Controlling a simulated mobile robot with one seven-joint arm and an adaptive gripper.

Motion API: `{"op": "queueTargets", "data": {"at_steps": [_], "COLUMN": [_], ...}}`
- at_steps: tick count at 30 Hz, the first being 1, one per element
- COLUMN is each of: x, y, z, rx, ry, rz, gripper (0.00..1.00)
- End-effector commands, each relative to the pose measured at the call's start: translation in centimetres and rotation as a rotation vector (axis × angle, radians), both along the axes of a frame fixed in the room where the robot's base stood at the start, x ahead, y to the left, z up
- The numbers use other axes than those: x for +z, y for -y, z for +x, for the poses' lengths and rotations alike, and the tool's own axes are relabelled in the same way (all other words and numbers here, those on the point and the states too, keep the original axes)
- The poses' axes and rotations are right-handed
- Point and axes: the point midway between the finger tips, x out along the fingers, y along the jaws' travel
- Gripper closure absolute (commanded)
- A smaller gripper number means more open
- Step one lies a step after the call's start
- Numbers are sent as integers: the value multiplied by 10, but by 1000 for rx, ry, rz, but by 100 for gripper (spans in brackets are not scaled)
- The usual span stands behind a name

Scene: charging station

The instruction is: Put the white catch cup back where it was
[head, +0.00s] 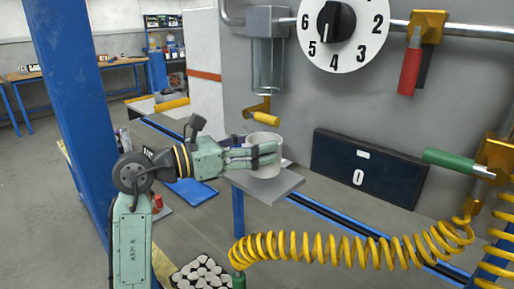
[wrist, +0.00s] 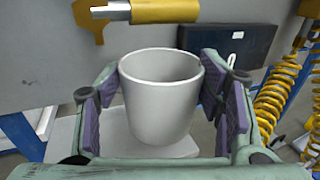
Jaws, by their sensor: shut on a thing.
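The white catch cup (head: 264,150) is upright in the head view, at or just above a small grey shelf (head: 283,188). I cannot tell for sure whether its base touches the shelf. My gripper (head: 262,155) comes from the left and is shut on the cup. In the wrist view the cup (wrist: 160,98) stands between the purple finger pads, and it looks empty. The grey shelf (wrist: 62,140) shows under it. A yellow-handled drain tap (head: 263,112) hangs above the cup, below a clear glass bowl (head: 267,65).
A yellow coiled hose (head: 340,248) crosses in front at the lower right. A blue post (head: 75,90) stands at the left. A crate of pale lumps (head: 203,275) sits at the bottom.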

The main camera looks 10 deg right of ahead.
Motion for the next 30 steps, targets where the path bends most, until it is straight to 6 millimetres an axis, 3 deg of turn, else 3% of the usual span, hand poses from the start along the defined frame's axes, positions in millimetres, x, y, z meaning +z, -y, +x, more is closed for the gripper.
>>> {"op": "queueTargets", "data": {"at_steps": [6,10,14,22,30], "x": [-2,-5,-9,-41,-43], "y": [12,16,17,16,16], "z": [52,67,72,72,71], "rx": [0,0,1,2,1], "ry": [-3,-1,0,-2,0], "rz": [0,0,0,0,0], "gripper": [67,67,67,67,67]}}
